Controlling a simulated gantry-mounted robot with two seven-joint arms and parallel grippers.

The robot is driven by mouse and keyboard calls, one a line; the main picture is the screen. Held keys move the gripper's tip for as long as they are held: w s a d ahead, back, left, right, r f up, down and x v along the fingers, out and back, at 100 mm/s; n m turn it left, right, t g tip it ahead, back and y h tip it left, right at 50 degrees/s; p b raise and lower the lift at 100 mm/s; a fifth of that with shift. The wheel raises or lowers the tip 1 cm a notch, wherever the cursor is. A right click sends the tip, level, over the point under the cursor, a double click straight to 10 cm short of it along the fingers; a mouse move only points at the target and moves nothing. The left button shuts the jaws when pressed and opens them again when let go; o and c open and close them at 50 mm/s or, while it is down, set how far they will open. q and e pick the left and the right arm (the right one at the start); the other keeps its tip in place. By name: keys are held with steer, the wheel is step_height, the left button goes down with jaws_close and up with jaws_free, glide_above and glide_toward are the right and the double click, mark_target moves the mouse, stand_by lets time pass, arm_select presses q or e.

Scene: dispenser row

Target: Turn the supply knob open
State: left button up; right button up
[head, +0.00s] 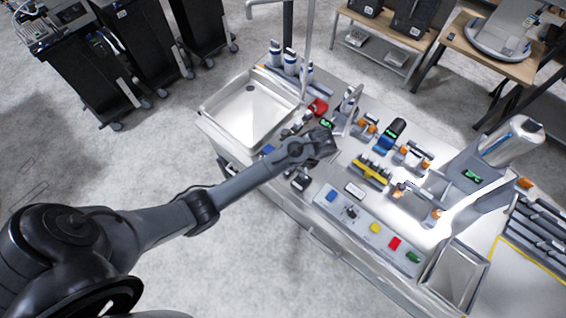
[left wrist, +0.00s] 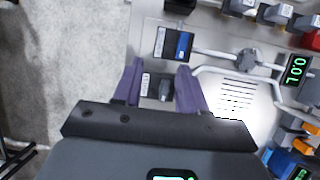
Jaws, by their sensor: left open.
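In the left wrist view, a small dark grey knob-like part (left wrist: 165,89) lies between the fingers of my left gripper (left wrist: 159,75), beside a pale label plate (left wrist: 146,85) on the front edge of the bench. My left gripper is open, its two purple fingers apart on either side, and I see no contact. In the head view my left gripper (head: 300,181) is over the bench's front edge and hides what lies under it. Another dark knob (head: 351,212) sits on the button panel to its right. Lettering is too small to read. My right gripper is not in view.
A blue-fronted box (left wrist: 174,44) and a grey pipe run close to the fingers. A steel sink (head: 250,112) is at the left. The panel (head: 365,228) has coloured buttons. Valves and dispensers crowd the bench behind. The floor in front is clear.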

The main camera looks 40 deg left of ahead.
arm_select(q)
steer(key=shift+t, duration=0.4)
steer(key=w+a+f, duration=0.1)
steer(key=f, duration=0.1)
steer(key=a+f, duration=0.1)
steer(key=f, duration=0.2)
steer(key=w+a+f, duration=0.1)
steer(key=a+f, duration=0.1)
steer(key=shift+w+f, duration=0.25)
steer(key=shift+w, duration=0.1)
jaws_close()
